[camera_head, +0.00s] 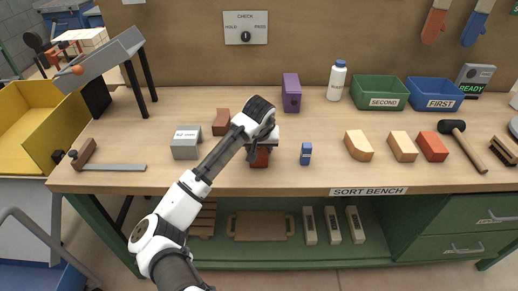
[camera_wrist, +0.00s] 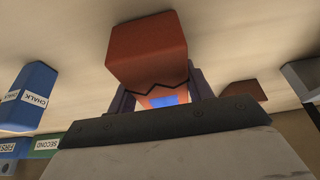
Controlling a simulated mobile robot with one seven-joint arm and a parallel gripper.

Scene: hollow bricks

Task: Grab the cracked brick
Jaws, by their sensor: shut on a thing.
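The cracked brick (camera_wrist: 147,48) is red-orange, with a dark zigzag crack across its face in the wrist view. A small blue patch (camera_wrist: 162,99) shows below the crack. My gripper (camera_wrist: 155,88) has one finger on each side of the brick and is shut on it. In the head view the brick (camera_head: 260,159) shows as a dark red piece under my gripper (camera_head: 261,147), near the front middle of the bench. My wrist hides much of it there. I cannot tell whether it touches the bench top.
The blue chalk box (camera_head: 306,153) stands close on the right. A brown-red brick (camera_head: 221,122) and a grey block (camera_head: 186,145) are on the left. A purple block (camera_head: 291,93) stands behind. Green (camera_head: 380,92) and blue (camera_head: 434,93) bins and several bricks lie farther right.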

